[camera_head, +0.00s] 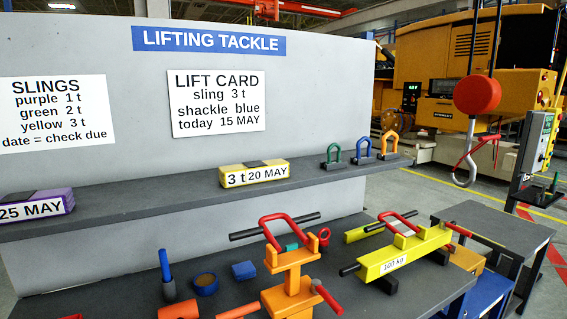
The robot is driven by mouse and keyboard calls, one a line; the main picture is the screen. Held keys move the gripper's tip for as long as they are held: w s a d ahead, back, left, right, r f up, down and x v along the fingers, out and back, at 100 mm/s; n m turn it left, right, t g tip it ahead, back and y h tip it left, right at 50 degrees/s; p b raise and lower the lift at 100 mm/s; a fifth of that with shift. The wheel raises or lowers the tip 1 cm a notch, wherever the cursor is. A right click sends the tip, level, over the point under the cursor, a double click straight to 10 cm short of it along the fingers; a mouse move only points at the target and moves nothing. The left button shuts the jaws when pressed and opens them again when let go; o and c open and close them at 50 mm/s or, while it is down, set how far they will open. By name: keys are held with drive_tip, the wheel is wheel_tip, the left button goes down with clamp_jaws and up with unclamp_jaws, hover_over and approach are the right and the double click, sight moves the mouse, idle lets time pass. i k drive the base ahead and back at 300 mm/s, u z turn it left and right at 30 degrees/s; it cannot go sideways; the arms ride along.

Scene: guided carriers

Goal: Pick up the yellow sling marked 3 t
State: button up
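The yellow sling (254,174) is a flat folded bundle with a dark band across its top. Its white label reads "3 t 20 MAY". It lies on the upper grey shelf, near the middle of the view, with clear shelf on both sides. A purple sling (36,206) lies on the same shelf at the left edge, labelled "25 MAY" and partly cut off. My gripper is not in view.
Green, blue (365,148) and orange shackles stand right of the yellow sling. The lower bench (215,272) holds an orange clamp (290,285), a yellow 100 kg beam (405,256) and small tools. A panel stands behind the shelf. A red hook block (477,95) hangs right.

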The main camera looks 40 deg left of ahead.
sight(246, 172)
drive_tip(key=i, duration=0.6)
drive_tip(key=u, duration=2.05)
